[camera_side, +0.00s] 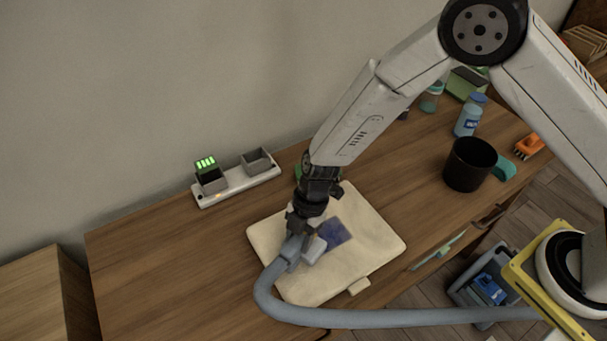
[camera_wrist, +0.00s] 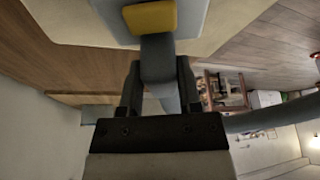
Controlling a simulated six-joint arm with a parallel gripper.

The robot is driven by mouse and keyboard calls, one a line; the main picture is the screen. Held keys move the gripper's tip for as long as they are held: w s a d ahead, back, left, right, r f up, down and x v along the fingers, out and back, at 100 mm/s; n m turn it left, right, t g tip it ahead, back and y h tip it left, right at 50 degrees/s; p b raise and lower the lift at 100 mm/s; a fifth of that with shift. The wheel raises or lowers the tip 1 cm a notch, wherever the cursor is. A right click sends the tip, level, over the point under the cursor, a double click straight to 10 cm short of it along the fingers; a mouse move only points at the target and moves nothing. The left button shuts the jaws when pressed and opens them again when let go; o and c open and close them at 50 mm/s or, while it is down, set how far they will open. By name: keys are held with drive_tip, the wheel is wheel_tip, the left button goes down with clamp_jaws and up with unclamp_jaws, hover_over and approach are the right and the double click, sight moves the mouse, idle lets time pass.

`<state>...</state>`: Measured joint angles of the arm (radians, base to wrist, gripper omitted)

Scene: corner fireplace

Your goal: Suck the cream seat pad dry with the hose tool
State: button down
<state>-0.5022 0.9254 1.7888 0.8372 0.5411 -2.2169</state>
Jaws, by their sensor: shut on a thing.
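The cream seat pad (camera_side: 376,233) lies flat on the wooden worktop, with a dark bluish patch (camera_side: 335,231) near its middle. My gripper (camera_side: 302,222) is over the left part of the pad, shut on the hose tool (camera_side: 294,251). The tool's pale head (camera_side: 313,250) is at the pad beside the dark patch; I cannot tell if it touches. In the wrist view the grey tool (camera_wrist: 158,60) sits between the fingers, with a yellow part (camera_wrist: 150,18) at its top. A grey-blue hose (camera_side: 400,318) runs from the tool to the lower right.
A white charging strip (camera_side: 238,186) with a green-lit block (camera_side: 208,172) stands behind the pad. A black cup (camera_side: 469,165), blue bottle (camera_side: 470,115) and orange brush (camera_side: 529,146) stand at the right. A blue-grey bin (camera_side: 487,276) is below the edge. The worktop's left is clear.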

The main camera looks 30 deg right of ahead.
drive_tip(key=shift+d, duration=5.6)
drive_tip(key=shift+a, duration=5.6)
